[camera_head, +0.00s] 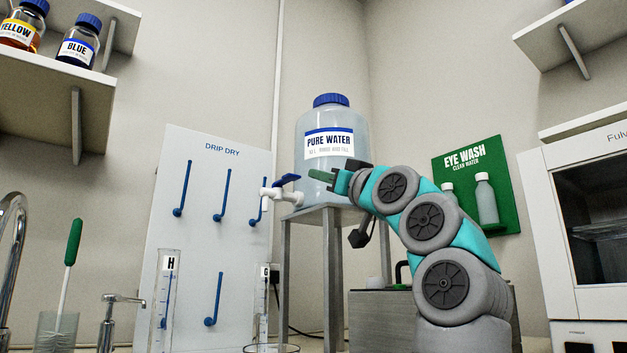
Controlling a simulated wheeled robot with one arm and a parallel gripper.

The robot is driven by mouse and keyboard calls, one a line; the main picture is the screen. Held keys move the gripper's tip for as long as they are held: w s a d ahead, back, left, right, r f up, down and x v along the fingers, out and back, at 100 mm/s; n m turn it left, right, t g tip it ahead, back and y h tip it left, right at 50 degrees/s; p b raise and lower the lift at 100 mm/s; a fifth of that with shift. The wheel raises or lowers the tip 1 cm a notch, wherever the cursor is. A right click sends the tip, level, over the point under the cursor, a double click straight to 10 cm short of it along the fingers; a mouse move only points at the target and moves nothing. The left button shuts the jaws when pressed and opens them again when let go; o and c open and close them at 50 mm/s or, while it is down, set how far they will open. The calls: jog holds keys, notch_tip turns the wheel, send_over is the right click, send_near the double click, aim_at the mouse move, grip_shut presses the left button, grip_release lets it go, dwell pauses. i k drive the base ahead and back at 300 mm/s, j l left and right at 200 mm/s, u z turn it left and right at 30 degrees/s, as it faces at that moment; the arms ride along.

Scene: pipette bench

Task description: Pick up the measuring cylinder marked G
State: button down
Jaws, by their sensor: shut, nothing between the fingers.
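The measuring cylinder marked G (263,305) stands upright at the lower middle, in front of the drip dry board's right edge. It is clear and narrow, with a white label near its top; its foot is hidden or out of frame. A wider clear cylinder marked H (163,325) stands to its left. My gripper (321,176) is shut and empty, with its green fingers pointing left. In the picture it is above and to the right of cylinder G, clearly apart from it, and overlaps the front of the water jug.
The pure water jug (314,118) stands on a metal stand (309,216), its white tap (281,194) sticking out left near my gripper. The drip dry board (185,238) has several blue pegs. A glass rim (272,348) shows below G. A soap pump (107,322) stands left.

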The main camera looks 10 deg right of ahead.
aim_at(261, 307)
jog(key=k+l, duration=0.75)
jog(key=k, duration=0.1)
